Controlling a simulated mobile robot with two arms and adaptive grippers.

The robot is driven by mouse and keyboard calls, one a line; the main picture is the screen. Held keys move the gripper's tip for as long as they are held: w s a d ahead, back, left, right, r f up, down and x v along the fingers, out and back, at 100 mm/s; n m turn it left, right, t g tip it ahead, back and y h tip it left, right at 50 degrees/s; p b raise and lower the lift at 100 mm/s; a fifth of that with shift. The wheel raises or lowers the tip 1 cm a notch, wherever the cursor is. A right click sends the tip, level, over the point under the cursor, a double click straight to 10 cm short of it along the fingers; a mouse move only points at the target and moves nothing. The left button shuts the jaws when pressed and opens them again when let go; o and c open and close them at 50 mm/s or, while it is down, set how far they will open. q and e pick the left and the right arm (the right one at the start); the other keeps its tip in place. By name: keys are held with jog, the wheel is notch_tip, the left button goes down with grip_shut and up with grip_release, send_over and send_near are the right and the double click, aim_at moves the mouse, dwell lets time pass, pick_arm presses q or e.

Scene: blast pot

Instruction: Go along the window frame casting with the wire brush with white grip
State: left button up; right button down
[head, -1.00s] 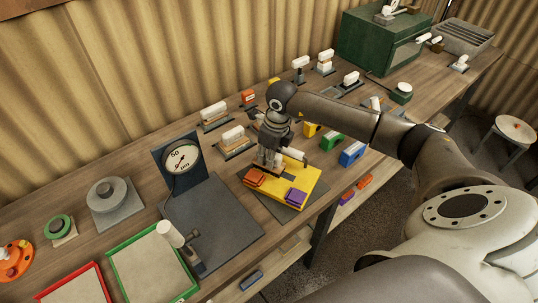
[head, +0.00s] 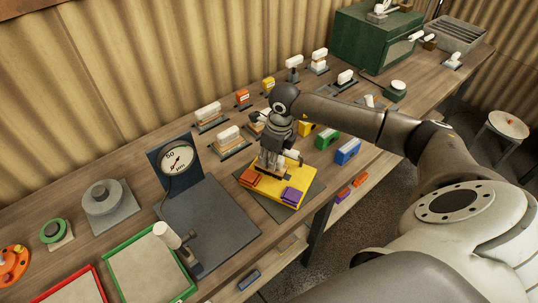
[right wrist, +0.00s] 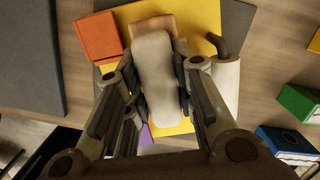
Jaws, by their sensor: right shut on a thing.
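My right gripper (head: 270,168) points down over a yellow plate (head: 262,189) near the table's front edge. It is shut on the wire brush with white grip, whose pale rounded grip (right wrist: 155,75) lies between the fingers in the right wrist view. A tan block end (right wrist: 170,27) shows beyond the grip. An orange block (head: 250,177) and a purple block (head: 293,196) sit on the plate's near corners. I cannot make out the window frame casting; the gripper and brush cover the plate's middle. Whether the bristles touch anything is hidden. My left gripper is out of view.
A dial gauge (head: 178,158) stands left of the plate, behind a dark mat (head: 215,225). Green (head: 326,138) and blue (head: 348,151) blocks stand to the right. More white-topped tools (head: 229,137) stand behind. A white cylinder (right wrist: 226,85) with a dark bent bar is close beside the gripper.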

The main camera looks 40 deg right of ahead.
aim_at(285, 170)
jog(key=shift+s+d+f, duration=0.1)
jog(key=shift+s, duration=0.1)
jog(key=shift+s+d, duration=0.25)
jog(key=shift+s, duration=0.25)
jog(key=shift+s+d, duration=0.25)
jog(key=shift+s, duration=0.2)
jog(key=shift+s+d, duration=0.25)
jog(key=shift+s, duration=0.25)
jog(key=shift+s+d, duration=0.25)
jog(key=shift+s, duration=0.2)
jog(key=shift+s+d, duration=0.5)
jog(key=shift+s, duration=0.4)
jog(key=shift+s+d+b, duration=0.2)
jog(key=shift+s+b, duration=0.2)
jog(key=shift+s, duration=0.1)
